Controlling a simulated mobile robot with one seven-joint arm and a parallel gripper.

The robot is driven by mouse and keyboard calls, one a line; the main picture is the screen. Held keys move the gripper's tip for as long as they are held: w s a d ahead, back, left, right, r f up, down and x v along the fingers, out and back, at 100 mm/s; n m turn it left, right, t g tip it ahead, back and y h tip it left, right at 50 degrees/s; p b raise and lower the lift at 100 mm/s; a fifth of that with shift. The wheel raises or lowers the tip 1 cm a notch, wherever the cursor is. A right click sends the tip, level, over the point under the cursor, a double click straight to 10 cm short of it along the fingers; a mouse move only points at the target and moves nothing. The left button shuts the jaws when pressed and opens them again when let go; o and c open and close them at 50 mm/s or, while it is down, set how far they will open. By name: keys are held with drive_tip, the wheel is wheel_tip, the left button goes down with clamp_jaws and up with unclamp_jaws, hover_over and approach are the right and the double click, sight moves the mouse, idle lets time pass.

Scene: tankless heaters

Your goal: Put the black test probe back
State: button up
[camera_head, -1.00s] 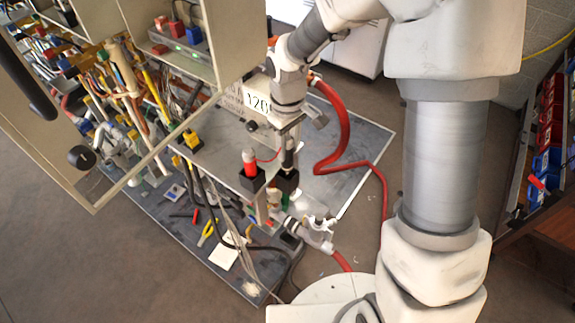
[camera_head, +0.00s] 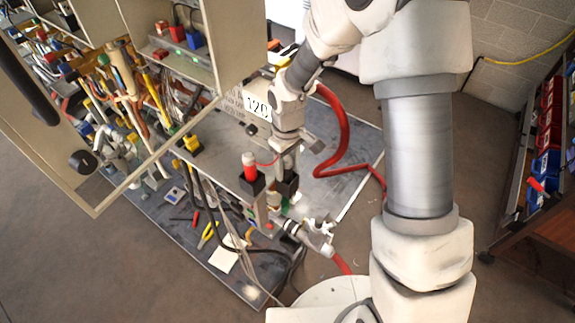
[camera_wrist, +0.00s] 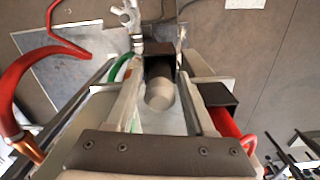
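The black test probe (camera_wrist: 160,96) shows in the wrist view as a rounded, pale grey end between my fingers. Its far part meets a dark block-shaped holder (camera_wrist: 159,63), and it appears to stand in it. The same black holder (camera_head: 287,184) is below my gripper in the head view, where the probe is mostly hidden. My gripper (camera_wrist: 159,88) is around the probe, its two pale fingers apart with a gap at each side. In the head view my gripper (camera_head: 283,165) points down at the holder.
A red probe (camera_head: 249,168) with a pale top stands in a second black holder (camera_head: 252,184) close at the left. A red hose (camera_head: 337,150) curves at the right. Valves (camera_head: 315,234), cables and tools crowd the board below. An open cabinet (camera_head: 215,45) stands at the upper left.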

drive_tip(key=shift+o, duration=0.6)
drive_tip(key=shift+r, duration=0.1)
drive_tip(key=shift+r, duration=0.15)
wheel_tip(320, 180, up, 12)
drive_tip(key=shift+r+b, duration=0.1)
drive_tip(key=shift+b, duration=0.2)
drive_tip(key=s+d+r+m+t, duration=0.2)
drive_tip(key=s+d+r+m, duration=0.2)
drive_tip(key=s, duration=0.5)
drive_tip(key=s+d+r+m+t, duration=0.3)
drive_tip(key=s+d+r+m, duration=0.1)
drive_tip(key=s+d+r, duration=0.4)
wheel_tip(320, 180, up, 2)
drive_tip(key=shift+s+d+r+m+t, duration=0.1)
drive_tip(key=shift+s+d+m+t, duration=0.15)
drive_tip(key=shift+s, duration=0.6)
